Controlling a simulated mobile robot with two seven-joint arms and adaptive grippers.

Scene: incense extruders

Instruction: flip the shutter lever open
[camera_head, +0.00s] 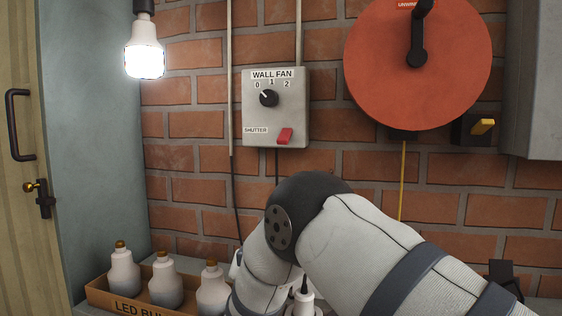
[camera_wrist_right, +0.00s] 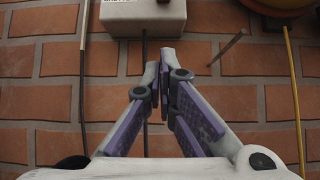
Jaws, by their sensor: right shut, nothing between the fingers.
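The red shutter lever (camera_head: 285,136) sits at the lower right of the grey wall fan box (camera_head: 290,104), beside the SHUTTER label (camera_head: 256,130). In the right wrist view the lower part of the box (camera_wrist_right: 142,20) shows at the top edge, and the lever is not clearly seen. My right gripper (camera_wrist_right: 159,70) is shut and empty, its fingertips pointing up at the wall just below the box. In the head view my right arm hides this gripper. My left gripper is in neither view.
A red reel (camera_head: 418,65) with a black crank hangs right of the box, a yellow cord (camera_head: 403,185) below it. A yellow-handled switch (camera_head: 482,127) is further right. A lit bulb (camera_head: 144,60) hangs left. A carton (camera_head: 100,296) of bulbs stands below.

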